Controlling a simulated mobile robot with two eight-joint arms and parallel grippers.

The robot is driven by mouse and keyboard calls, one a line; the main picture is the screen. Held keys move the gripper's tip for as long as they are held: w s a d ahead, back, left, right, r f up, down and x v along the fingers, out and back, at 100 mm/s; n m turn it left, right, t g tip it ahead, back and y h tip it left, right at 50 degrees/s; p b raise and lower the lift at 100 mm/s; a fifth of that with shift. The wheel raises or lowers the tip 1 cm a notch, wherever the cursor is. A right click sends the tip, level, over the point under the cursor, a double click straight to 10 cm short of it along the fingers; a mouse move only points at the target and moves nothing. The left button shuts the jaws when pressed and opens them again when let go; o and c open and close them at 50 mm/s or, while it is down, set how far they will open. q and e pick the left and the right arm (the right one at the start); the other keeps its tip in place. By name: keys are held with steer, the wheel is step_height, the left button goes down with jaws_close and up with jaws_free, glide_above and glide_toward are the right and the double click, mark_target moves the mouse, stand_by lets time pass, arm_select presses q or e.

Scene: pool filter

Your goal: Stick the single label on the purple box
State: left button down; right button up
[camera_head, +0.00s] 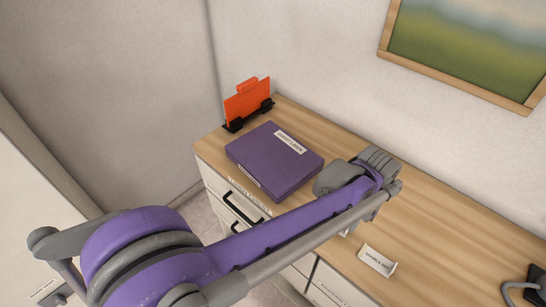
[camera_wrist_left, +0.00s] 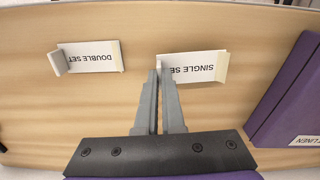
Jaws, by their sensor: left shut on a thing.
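The purple box (camera_head: 262,165) lies flat on the wooden cabinet top, with a white label on its top and another on its side. Its edge also shows at the right of the left wrist view (camera_wrist_left: 293,92). The single label (camera_wrist_left: 196,67), a white card reading "SINGLE SE", has a folded end tab. My left gripper (camera_wrist_left: 159,74) is shut on that tab, beside the purple box. The card looks at or close to the wood; I cannot tell whether it touches. In the head view my left arm hides the fingers and most of this card. My right gripper is not in view.
A white "DOUBLE SET" card (camera_head: 377,260) lies on the cabinet top, apart from the single label. An orange file (camera_head: 248,101) stands in a black holder behind the box. A dark object (camera_head: 536,284) is at the right edge.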

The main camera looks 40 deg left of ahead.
arm_select(q)
steer(key=shift+d+r+p, duration=0.15)
steer(key=shift+r+p, duration=0.2)
steer(key=shift+r, duration=0.15)
steer(key=shift+d+r+p, duration=0.15)
steer(key=shift+r+p, duration=0.15)
steer(key=shift+r, duration=0.2)
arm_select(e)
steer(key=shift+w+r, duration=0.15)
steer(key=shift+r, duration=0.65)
arm_select(q)
steer(key=shift+r, duration=0.1)
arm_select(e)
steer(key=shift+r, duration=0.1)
arm_select(q)
steer(key=shift+r+p, duration=1.5)
steer(key=shift+r, duration=0.9)
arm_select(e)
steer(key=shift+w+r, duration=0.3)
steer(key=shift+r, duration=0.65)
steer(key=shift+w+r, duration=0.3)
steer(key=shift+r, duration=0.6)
